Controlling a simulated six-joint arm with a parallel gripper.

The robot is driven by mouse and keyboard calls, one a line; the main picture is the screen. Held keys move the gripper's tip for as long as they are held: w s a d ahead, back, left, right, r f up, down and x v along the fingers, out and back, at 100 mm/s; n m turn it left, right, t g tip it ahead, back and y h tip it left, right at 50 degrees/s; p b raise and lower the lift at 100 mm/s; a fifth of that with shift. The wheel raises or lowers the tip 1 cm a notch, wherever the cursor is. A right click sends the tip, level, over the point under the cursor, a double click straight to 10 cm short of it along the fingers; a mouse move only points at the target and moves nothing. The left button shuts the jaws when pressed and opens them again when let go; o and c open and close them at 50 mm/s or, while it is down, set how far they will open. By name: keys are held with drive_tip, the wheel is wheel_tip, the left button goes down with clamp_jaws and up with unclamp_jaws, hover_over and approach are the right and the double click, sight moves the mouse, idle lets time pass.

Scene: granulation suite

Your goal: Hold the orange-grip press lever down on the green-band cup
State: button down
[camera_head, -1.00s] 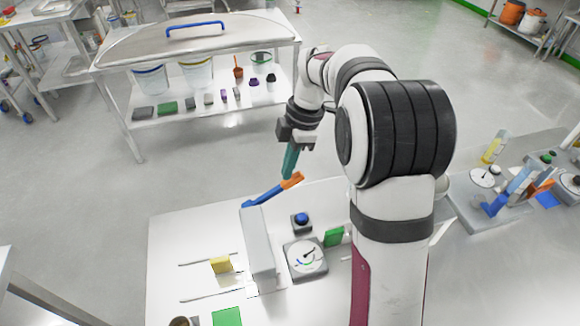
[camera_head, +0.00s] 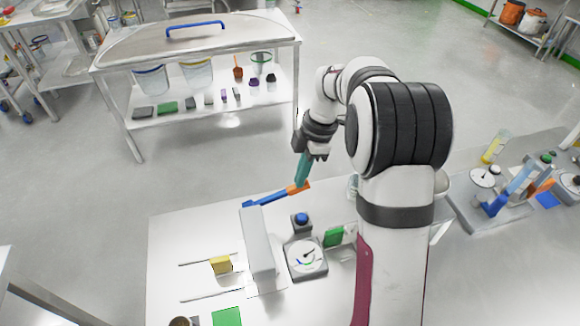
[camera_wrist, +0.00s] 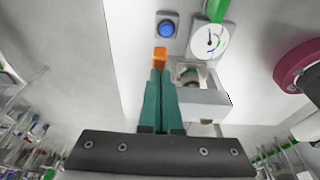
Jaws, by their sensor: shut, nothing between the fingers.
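The press has a tall grey column (camera_head: 258,245) and a blue lever arm (camera_head: 266,198) that ends in an orange grip (camera_head: 297,189). The lever lies at a shallow slope, rising slightly to the right. My gripper (camera_head: 300,184) is shut and empty, with its teal fingertips pointing down onto the orange grip and seemingly touching it from above. In the wrist view, the orange grip (camera_wrist: 160,56) shows just past the closed teal fingertips (camera_wrist: 159,72). A round, greenish cup-like thing (camera_wrist: 189,73) shows beside the column in the wrist view, partly hidden; I cannot make out its band.
A dial gauge (camera_head: 306,258), a blue button (camera_head: 301,219) and a green block (camera_head: 334,236) stand right of the column. A yellow block (camera_head: 221,265) and a green pad (camera_head: 227,316) lie to the left. Another lever device (camera_head: 515,190) is at the far right. The table's left part is mostly clear.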

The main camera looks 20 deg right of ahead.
sight(308, 188)
drive_tip(key=f, duration=0.1)
drive_tip(key=d+f, duration=0.1)
drive_tip(key=f, duration=0.1)
drive_tip(key=shift+d+f, duration=0.35)
drive_tip(key=f, duration=0.3)
drive_tip(key=shift+d, duration=0.35)
drive_tip(key=shift+s+f, duration=0.1)
drive_tip(key=shift+f, duration=0.05)
idle(2.1)
drive_tip(key=d+r, duration=0.8)
drive_tip(key=r, duration=0.2)
drive_tip(key=shift+d+r, duration=0.25)
drive_tip(key=shift+r, duration=0.15)
